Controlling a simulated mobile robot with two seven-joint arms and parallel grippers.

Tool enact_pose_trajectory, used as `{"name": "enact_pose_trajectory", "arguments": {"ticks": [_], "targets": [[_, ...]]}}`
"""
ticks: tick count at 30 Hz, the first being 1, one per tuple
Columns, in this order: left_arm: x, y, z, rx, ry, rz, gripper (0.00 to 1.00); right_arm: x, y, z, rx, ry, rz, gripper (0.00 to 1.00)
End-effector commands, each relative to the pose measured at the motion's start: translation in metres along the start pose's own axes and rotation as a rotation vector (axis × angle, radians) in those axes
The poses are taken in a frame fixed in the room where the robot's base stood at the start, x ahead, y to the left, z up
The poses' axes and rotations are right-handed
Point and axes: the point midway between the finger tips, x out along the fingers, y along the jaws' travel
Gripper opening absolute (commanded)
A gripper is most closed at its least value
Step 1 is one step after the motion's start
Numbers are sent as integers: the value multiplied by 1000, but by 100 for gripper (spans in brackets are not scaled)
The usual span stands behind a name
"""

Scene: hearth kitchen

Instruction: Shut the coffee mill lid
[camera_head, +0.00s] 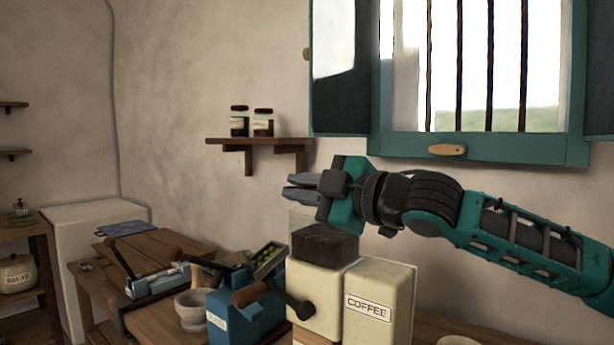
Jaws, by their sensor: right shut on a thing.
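The coffee mill (318,295) is a cream box with a dark top and a crank on its left side. A cream canister marked COFFEE (377,300) stands against its right side. A pale panel, seemingly the raised mill lid (303,220), stands up at the back of the dark top. My right gripper (298,188) is at the panel's upper edge, pointing left, shut on what appears to be this lid. The fingers hide the exact contact. My left gripper is not in view.
A blue mill-like box (235,318) with a crank and a stone mortar (190,311) stand left of the mill. A wall shelf (262,141) holds two jars behind. The barred window (480,75) is above my right arm.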

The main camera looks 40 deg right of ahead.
Motion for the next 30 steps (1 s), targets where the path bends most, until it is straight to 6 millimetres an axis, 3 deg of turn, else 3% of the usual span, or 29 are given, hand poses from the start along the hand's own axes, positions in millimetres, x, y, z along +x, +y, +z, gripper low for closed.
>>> {"name": "enact_pose_trajectory", "arguments": {"ticks": [9, 30], "targets": [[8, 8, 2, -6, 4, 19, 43, 0, -29, 13, -209, -3, -3, 0], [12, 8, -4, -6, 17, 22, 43, 1, -42, 20, -312, -5, -8, 0]]}}
